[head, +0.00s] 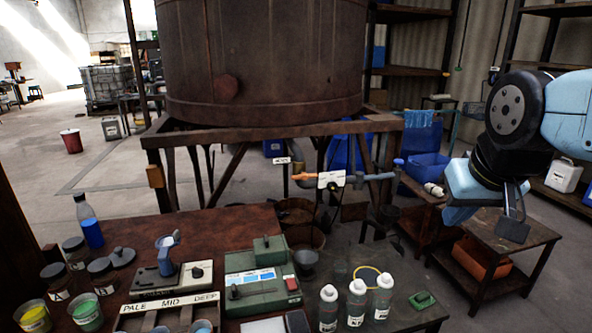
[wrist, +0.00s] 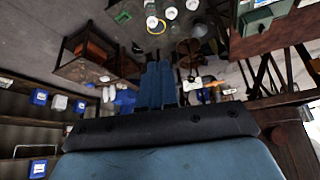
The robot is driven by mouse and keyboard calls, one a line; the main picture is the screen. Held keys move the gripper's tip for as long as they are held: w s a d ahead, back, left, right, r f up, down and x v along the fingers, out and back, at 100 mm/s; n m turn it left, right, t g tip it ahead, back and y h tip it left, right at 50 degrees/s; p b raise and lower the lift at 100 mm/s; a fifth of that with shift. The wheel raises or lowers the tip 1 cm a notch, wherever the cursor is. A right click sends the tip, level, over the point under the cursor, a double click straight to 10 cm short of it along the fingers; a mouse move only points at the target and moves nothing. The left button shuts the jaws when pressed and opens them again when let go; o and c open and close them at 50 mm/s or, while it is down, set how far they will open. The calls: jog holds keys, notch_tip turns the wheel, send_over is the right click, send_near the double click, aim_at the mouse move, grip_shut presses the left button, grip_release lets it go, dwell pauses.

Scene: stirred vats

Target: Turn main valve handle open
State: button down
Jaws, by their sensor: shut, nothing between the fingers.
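The valve handle (head: 303,177) is a small orange lever. It sits by a white plate (head: 331,180) on the pipe below the big rusty vat (head: 265,60) in the head view. A small white sign (head: 283,160) hangs above it, too small to read surely. My gripper (head: 512,226) is at the right of the head view, well apart from the handle and above a small wooden table.
A bench with a green device (head: 262,285), several jars and white-capped bottles (head: 356,300) fills the front. The wooden table (head: 500,245) stands at the right with an orange bin (head: 482,262) underneath. Vat frame beams (head: 255,135) surround the valve.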

jog(key=w+a+r, duration=0.1)
jog(key=w+r, duration=0.2)
jog(key=w, duration=0.4)
jog(key=w+a+r, duration=0.1)
jog(key=w+r, duration=0.1)
jog(key=w, duration=0.5)
jog(key=n+t+y, duration=0.1)
jog(key=n+y, duration=0.1)
jog(key=n, duration=0.1)
send_over(295, 177)
jog(key=f, duration=2)
jog(key=shift+w+d+f, duration=0.1)
jog(key=shift+w+f, duration=0.1)
notch_tip(295, 177, down, 2)
jog(key=shift+s+f, duration=0.1)
jog(key=shift+f, duration=0.05)
jog(key=shift+s+d+f, duration=0.1)
jog(key=shift+s+f, duration=0.1)
jog(key=shift+f, duration=0.7)
